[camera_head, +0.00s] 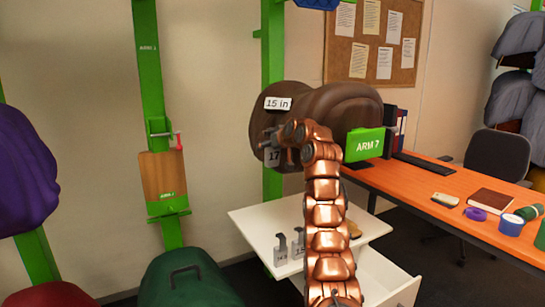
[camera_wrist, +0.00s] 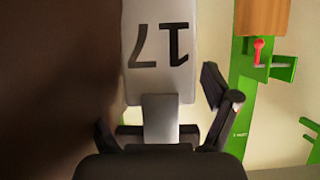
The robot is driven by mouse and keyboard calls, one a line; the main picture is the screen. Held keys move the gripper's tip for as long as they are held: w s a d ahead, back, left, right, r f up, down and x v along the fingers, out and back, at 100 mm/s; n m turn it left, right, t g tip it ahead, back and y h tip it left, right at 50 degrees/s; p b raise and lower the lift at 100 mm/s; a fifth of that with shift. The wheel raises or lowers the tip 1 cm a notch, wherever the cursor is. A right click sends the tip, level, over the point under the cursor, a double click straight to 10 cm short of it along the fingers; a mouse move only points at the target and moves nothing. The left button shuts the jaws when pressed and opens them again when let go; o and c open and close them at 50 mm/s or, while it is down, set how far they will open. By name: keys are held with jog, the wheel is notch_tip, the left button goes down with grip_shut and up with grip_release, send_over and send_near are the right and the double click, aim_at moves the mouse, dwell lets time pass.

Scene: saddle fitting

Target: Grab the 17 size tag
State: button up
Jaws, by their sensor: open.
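The 17 size tag (camera_head: 273,157) is a light grey tag hanging at the left side of the brown saddle (camera_head: 340,105) in the head view. In the wrist view the tag (camera_wrist: 158,50) fills the upper middle, its 17 upside down, with a narrower grey part (camera_wrist: 160,118) reaching down between my fingers. My gripper (camera_head: 283,142) is at the saddle's left side, close against the tag. In the wrist view my gripper (camera_wrist: 160,130) is open, with a dark finger on each side of the narrow part. Whether the fingers touch it cannot be told.
A "15 in" label (camera_head: 278,103) is on the saddle above the tag. A green ARM 7 plate (camera_head: 364,145) is to the right. Other grey tags (camera_head: 281,249) stand on the white cabinet (camera_head: 250,222) below. An orange desk (camera_head: 420,192) is at the right.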

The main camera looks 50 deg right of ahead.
jog(key=shift+w+d+f, duration=0.1)
jog(key=shift+w+f, duration=0.05)
jog(key=shift+w, duration=0.25)
jog(key=shift+c, duration=0.2)
jog(key=c, duration=1.3)
